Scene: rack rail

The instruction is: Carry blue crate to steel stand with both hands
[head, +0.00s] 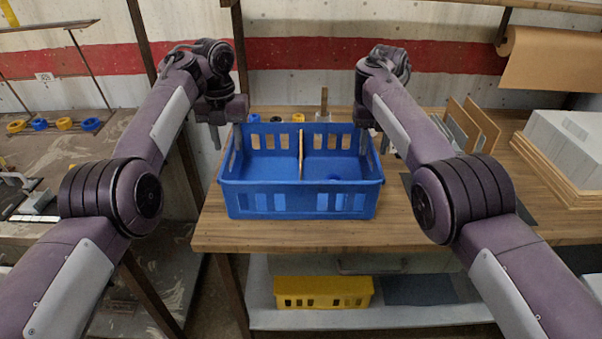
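The blue crate (299,202) sits upright on the wooden table, with slotted walls and a tan divider (301,155) across its middle. A small dark blue item lies in its right compartment. My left gripper (217,138) is at the crate's left end, with one finger pointing down just outside the wall. My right gripper (364,138) is at the crate's right end, partly hidden by its own forearm. I cannot tell whether either gripper touches the crate or how far its fingers are apart. I cannot make out a steel stand for certain.
The wooden table (290,237) has a clear front strip. Upright panels (475,125) and a pale block on boards (565,140) stand at right. A yellow crate (322,292) sits on the shelf below. A grey-topped bench (60,165) with coloured rings stands at left, across a gap.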

